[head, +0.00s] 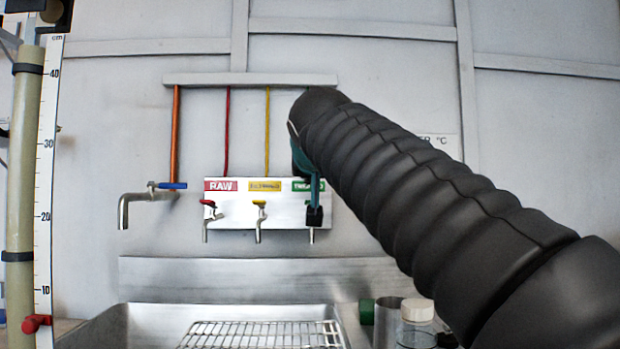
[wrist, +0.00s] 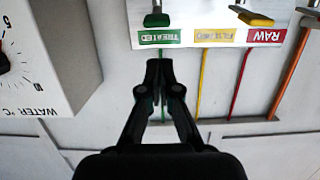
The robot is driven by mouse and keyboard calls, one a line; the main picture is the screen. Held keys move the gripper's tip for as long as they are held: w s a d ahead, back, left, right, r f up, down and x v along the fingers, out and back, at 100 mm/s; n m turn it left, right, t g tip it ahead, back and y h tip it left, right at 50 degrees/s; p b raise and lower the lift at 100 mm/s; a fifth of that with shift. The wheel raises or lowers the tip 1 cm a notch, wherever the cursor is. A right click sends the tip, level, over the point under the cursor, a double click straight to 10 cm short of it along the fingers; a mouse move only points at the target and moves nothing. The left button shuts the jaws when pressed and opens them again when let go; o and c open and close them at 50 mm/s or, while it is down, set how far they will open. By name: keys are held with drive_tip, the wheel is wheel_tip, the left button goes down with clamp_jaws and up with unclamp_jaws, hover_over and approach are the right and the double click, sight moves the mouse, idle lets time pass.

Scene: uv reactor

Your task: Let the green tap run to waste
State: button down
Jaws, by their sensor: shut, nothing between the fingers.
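The green tap is at the right end of the tap panel, under the green TREATED label. In the head view its spout (head: 312,236) shows below my gripper (head: 314,214), which hides its handle. In the wrist view, which is upside down, the green handle (wrist: 157,19) is at the top. My gripper (wrist: 159,66) is shut and empty, with its fingertips just short of the TREATED label (wrist: 162,37) and apart from the handle in the picture. I see no water stream under the green spout.
The yellow tap (head: 258,220) and red RAW tap (head: 207,217) are on the same panel. A larger blue-handled tap (head: 148,197) is at left. Below lies a steel sink with a wire rack (head: 262,335). A water temperature box (wrist: 40,50) is beside the panel.

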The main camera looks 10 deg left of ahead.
drive_tip(key=v, duration=0.9)
drive_tip(key=shift+b, duration=0.4)
drive_tip(key=shift+s+f, duration=0.1)
drive_tip(key=shift+s, duration=0.05)
